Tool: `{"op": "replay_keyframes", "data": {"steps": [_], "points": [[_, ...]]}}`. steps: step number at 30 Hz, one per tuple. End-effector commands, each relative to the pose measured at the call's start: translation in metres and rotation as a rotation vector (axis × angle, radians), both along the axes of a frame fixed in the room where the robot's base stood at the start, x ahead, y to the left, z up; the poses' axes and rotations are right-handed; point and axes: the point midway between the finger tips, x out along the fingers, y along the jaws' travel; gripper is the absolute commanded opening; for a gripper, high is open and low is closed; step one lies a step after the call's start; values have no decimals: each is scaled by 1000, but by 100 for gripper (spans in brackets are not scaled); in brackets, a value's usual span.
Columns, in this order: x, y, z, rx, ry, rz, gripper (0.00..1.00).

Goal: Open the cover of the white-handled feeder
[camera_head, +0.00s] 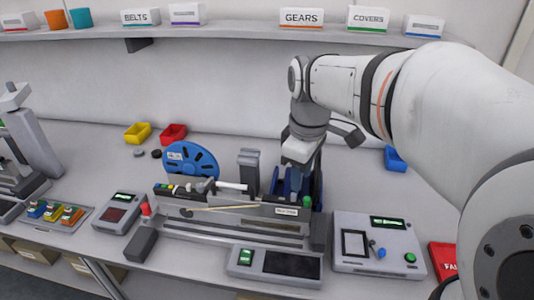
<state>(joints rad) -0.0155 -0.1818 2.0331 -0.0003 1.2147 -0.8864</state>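The feeder (240,225) is a long grey unit on the bench at the picture's centre. A blue reel (191,160) stands at its back left. A short white bar (230,186), which looks like a white handle, lies along its top near an upright grey block (249,170). I cannot make out for sure which part is the cover. My gripper (299,178) points down over the feeder's right end, in front of dark blue parts there. Its fingertips blend into these parts, so I cannot tell whether it is open or touching anything.
A control box (380,243) stands right of the feeder, a display panel (275,264) in front. A small display box (121,210) is at left. Yellow (137,132) and red (173,133) bins sit behind. A shelf (220,37) with labelled boxes runs above. My arm covers the right side.

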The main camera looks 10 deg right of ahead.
Motion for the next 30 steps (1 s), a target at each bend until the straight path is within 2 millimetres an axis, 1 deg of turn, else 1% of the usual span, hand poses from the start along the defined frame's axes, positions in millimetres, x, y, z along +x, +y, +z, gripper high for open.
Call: {"op": "replay_keyframes", "data": {"steps": [1, 4, 7, 11, 14, 18, 24, 30], "points": [[13, 1, -11, -5, 21, 83, 35], [29, 3, -12, -12, 50, 229, 35], [38, 5, -13, -13, 69, 316, 35], [41, 5, -20, -13, 77, 353, 35], [40, 5, -34, -14, 79, 354, 35], [40, 5, -57, -14, 79, 353, 35], [40, 6, -82, -14, 77, 352, 35], [40, 6, -88, -14, 74, 352, 35]]}}
